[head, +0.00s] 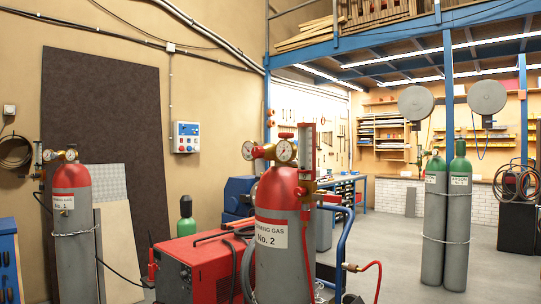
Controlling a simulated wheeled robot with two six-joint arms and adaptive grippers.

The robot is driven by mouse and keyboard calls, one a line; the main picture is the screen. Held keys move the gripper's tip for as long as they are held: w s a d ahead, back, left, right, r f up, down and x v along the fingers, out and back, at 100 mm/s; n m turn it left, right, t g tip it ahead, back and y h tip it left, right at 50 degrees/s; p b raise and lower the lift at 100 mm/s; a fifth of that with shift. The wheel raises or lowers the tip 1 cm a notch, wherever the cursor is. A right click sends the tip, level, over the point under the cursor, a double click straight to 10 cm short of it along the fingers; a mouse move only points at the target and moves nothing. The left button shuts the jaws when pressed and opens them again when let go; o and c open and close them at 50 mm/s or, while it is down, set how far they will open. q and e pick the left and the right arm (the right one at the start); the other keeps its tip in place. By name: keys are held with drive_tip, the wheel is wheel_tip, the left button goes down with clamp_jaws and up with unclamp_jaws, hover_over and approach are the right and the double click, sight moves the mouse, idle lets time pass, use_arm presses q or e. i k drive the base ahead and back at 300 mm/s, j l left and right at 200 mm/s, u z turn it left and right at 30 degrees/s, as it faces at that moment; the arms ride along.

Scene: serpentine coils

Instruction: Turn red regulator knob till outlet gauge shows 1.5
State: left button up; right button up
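A grey gas cylinder with a red top (278,195), labelled No. 2, stands upright in the middle foreground. A brass regulator with two round white-faced gauges sits at its top: one gauge (248,150) on the left, a larger-looking one (285,151) on the right. A red knob (258,152) shows between the gauges. The needle readings are too small to tell, and I cannot tell which is the outlet gauge. Neither of my grippers is in view, and nothing touches the knob.
A similar cylinder No. 1 (71,190) with its own gauges stands at the left. A red machine (195,268) and a blue trolley handle (347,240) flank cylinder No. 2. Green-topped cylinders (458,180) stand at the right. Grey floor (400,270) is open between.

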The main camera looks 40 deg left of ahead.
sight(258, 152)
drive_tip(key=u, duration=1.3)
